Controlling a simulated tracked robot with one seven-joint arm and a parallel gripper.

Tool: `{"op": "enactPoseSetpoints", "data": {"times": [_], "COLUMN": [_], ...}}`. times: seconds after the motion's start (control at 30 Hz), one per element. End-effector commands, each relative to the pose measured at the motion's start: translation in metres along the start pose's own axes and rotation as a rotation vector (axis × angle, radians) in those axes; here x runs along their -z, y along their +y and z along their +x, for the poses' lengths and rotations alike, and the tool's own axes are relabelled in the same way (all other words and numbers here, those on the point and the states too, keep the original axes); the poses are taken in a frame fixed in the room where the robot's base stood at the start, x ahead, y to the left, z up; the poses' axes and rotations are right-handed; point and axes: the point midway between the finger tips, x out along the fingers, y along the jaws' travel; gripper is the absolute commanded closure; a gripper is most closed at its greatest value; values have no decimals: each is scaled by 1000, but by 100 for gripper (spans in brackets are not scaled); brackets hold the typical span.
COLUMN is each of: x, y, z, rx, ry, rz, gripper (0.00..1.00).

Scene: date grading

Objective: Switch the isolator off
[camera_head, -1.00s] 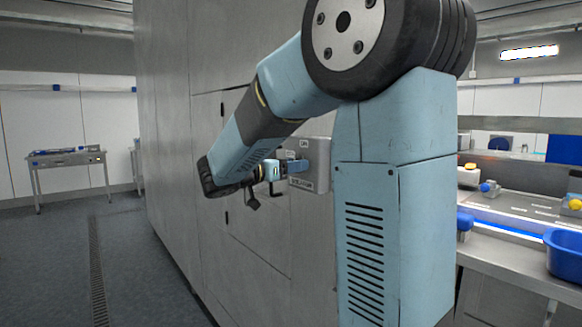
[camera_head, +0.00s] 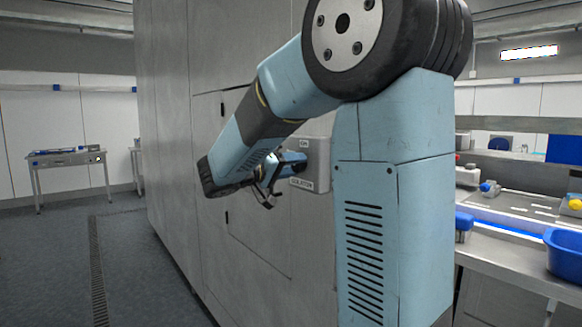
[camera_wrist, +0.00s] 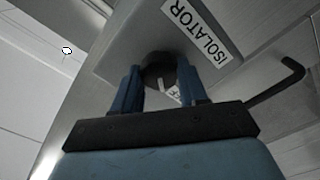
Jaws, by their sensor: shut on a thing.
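The isolator is a grey box (camera_head: 319,158) on the side of the large grey cabinet. It has an ON label at its top and an ISOLATOR label (camera_head: 301,185) at its bottom, and its box also shows in the wrist view (camera_wrist: 125,45). In the wrist view my gripper (camera_wrist: 160,88) has its two blue fingers shut on a dark round knob (camera_wrist: 158,66) on the box face. A small label, partly hidden, shows between the fingers. In the head view my gripper (camera_head: 298,163) is at the box front; the knob is hidden there.
The tall grey cabinet (camera_head: 255,235) fills the middle, close to my arm. A bent dark rod (camera_wrist: 285,78) shows beside my gripper in the wrist view. A bench with a blue bowl (camera_head: 565,255) stands at the right. Open floor (camera_head: 130,265) lies at the left.

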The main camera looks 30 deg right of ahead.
Motion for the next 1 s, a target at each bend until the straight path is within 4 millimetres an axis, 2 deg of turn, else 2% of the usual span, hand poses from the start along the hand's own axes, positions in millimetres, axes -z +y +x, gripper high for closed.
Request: {"op": "enactPoseSetpoints", "data": {"times": [0.4, 1.0], "x": [0, 0], "y": [-1, -2], "z": [1, 1], "rx": [-1, 1], "ry": [-1, 0], "rz": [-254, -321], "gripper": [88, 88]}}
